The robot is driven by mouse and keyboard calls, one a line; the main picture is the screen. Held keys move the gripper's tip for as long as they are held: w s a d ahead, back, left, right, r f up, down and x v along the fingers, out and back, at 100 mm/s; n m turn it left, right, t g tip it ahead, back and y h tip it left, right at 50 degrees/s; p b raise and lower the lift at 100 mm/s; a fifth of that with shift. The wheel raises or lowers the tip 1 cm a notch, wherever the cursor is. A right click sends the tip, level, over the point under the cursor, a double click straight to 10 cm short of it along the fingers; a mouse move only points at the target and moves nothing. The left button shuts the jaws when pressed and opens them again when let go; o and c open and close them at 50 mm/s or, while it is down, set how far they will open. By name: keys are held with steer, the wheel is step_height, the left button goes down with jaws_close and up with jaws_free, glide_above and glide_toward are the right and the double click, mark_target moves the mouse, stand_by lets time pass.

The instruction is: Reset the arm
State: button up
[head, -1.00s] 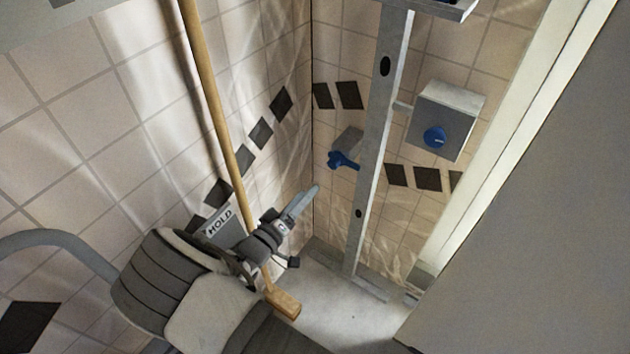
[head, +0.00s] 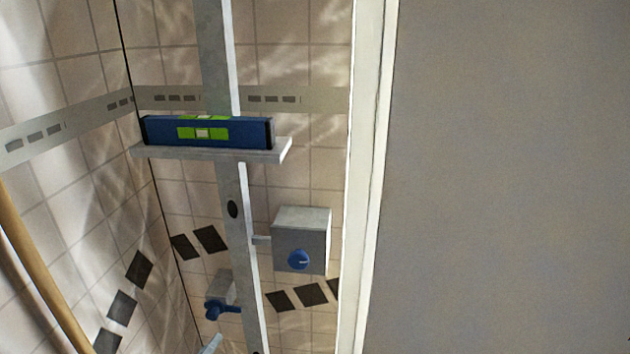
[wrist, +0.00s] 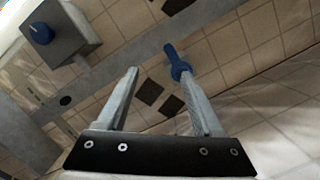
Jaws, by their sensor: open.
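My gripper (wrist: 150,88) is open in the wrist view, with its two grey fingers apart and nothing between them but tiled wall behind. In the head view only a small grey finger part shows at the bottom edge, below the blue lever handle. The blue lever handle (head: 222,309) sits on a grey block low on the wall, left of the upright metal post. In the wrist view the blue handle (wrist: 177,62) appears by the tip of the right finger; I cannot tell whether they touch. The rest of my arm is out of the head view.
A grey box (head: 301,232) with a blue knob (head: 299,259) is right of the metal post (head: 217,50). A blue spirit level (head: 205,132) lies on a shelf (head: 215,151). A wooden pole (head: 38,275) leans at left. A large grey panel (head: 510,180) fills the right.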

steer(key=w+d+r+m+g+h, duration=0.25)
steer(key=d+r+g, duration=0.2)
steer(key=d, duration=0.45)
steer(key=w+d+r+m+g+h, duration=0.25)
steer(key=d+r+g, duration=0.2)
steer(key=d, duration=0.35)
steer(key=s+d+r+m+g+y, duration=0.1)
steer(key=s+d+r+g+y, duration=0.15)
steer(key=d+r, duration=0.35)
steer(key=s+d+r+m+g+y, duration=0.1)
steer(key=s+d+r+g, duration=0.2)
steer(key=d, duration=0.5)
steer(key=s+d+r+m+t+y, duration=0.1)
steer(key=s+d+r+t+y, duration=0.1)
steer(key=s+d+r+y, duration=0.25)
steer(key=s+d+r+t+y, duration=0.1)
steer(key=s+d+r+t, duration=0.15)
steer(key=s+r, duration=0.4)
step_height(320, 180, up, 14)
steer(key=s+p, duration=0.2)
steer(key=p, duration=1.3)
steer(key=shift+d+g+p, duration=0.15)
steer(key=shift+g+p, duration=0.25)
